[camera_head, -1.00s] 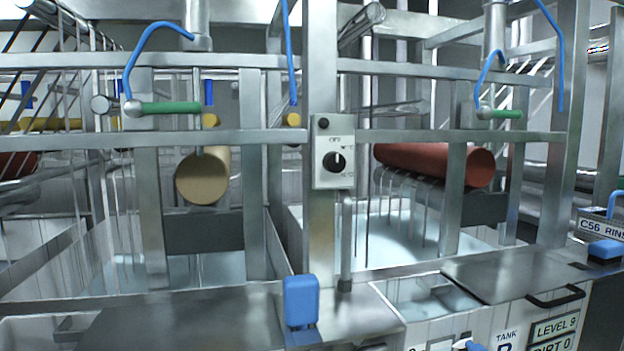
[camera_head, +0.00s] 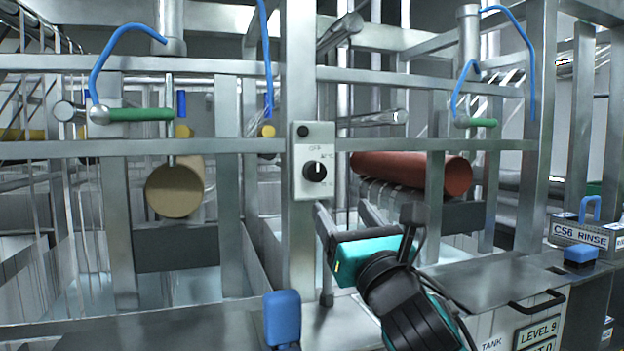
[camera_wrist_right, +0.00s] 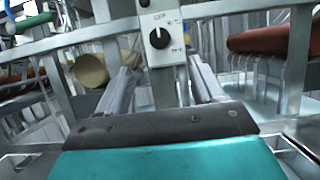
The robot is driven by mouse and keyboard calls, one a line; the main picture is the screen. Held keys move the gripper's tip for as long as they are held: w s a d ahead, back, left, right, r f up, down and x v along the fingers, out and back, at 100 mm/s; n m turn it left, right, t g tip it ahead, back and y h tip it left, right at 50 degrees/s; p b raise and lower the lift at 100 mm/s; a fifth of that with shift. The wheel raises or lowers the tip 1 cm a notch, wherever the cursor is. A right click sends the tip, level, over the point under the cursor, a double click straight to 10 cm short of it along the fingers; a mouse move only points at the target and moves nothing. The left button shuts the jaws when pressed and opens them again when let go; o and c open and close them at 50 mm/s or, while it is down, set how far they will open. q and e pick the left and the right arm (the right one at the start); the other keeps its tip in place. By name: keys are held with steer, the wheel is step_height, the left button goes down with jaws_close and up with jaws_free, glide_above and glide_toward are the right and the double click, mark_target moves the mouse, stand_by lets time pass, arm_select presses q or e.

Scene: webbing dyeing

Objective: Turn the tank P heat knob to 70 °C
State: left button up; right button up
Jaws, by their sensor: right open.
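The heat knob (camera_head: 314,171) is a black round dial with a white pointer mark, on a pale control plate (camera_head: 313,190) fixed to a steel post. The pointer looks roughly upright; the small scale print is too blurred to read fully, though "OFF" shows above the knob. In the right wrist view the knob (camera_wrist_right: 159,38) lies ahead, between and beyond the fingers. My right gripper (camera_head: 340,208) is open and empty, below and slightly right of the plate, apart from the knob. The tank P front (camera_head: 490,343) is partly cut off at the lower edge. My left gripper is not in view.
Steel rails cross left and right of the post. A tan roll (camera_head: 174,190) hangs left and a red roll (camera_head: 415,172) right, behind the rails. A blue handle (camera_head: 282,318) stands below the post. A C56 RINSE box (camera_head: 580,233) is at the right.

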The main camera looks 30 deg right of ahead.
mark_target(317, 174)
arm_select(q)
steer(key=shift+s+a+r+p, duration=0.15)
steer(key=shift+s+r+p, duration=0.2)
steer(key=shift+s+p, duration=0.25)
arm_select(e)
steer(key=x, duration=1.2)
steer(key=shift+w, duration=0.2)
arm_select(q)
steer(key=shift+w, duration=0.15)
arm_select(e)
steer(key=c, duration=1)
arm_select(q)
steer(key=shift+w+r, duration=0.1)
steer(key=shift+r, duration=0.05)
arm_select(e)
steer(key=shift+c, duration=0.2)
